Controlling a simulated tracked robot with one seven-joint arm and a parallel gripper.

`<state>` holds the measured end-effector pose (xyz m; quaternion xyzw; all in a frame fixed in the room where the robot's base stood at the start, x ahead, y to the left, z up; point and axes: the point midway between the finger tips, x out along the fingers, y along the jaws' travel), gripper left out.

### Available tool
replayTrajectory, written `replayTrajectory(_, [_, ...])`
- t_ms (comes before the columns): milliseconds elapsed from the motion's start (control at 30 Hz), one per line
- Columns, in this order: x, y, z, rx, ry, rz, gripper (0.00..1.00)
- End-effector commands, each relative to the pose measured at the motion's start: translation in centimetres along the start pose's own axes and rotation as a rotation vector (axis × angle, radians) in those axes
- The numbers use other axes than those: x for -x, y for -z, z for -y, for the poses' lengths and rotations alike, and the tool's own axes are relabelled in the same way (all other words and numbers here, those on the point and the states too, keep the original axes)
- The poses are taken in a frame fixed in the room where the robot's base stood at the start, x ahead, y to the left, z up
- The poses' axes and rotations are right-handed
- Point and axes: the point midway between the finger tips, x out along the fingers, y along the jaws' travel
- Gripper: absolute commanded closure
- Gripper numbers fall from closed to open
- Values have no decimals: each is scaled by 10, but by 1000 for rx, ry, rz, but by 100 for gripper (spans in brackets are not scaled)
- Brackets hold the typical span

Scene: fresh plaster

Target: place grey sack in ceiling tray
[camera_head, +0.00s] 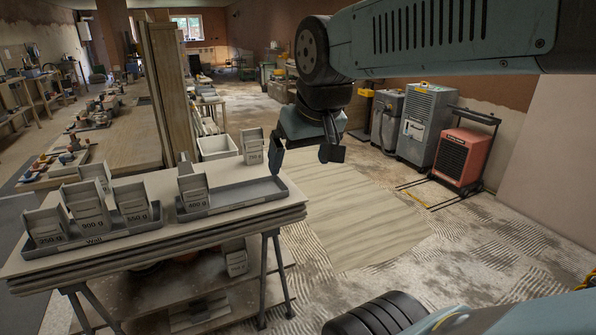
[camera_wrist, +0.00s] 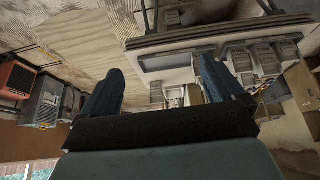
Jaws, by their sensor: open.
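Several grey sacks with weight labels are on the trestle table in the head view. One, marked 400 g (camera_head: 193,190), stands in the left end of the right-hand tray (camera_head: 240,196), whose label I cannot read. Several more, including one marked 900 g (camera_head: 88,206), stand in the left tray (camera_head: 133,233), labelled "Wall". Another sack (camera_head: 252,146) stands behind the right tray, outside it. My gripper (camera_head: 304,154) is open and empty, in the air to the right of that sack. Its spread fingers also show in the wrist view (camera_wrist: 162,88).
A white crate (camera_head: 217,147) is behind the trays. A long workbench (camera_head: 120,140) with tools is at the left. A grey machine (camera_head: 427,123) and a red heater (camera_head: 465,157) stand at the right. More sacks are under the table. The floor right of the table is clear.

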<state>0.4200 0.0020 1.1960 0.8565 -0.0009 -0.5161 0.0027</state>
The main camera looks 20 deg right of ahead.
Motion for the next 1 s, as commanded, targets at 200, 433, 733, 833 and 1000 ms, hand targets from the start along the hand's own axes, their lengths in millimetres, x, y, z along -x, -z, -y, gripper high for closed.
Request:
replayTrajectory(200, [-3,-32,-2,-4,3,-6,7])
replayTrajectory(433, [-4,-35,-2,-4,4,-5,29])
replayTrajectory(733, [2,16,1,-4,9,5,50])
replayTrajectory(833, [3,44,3,-5,11,9,50])
replayTrajectory(1000, [1,90,7,-8,15,16,50])
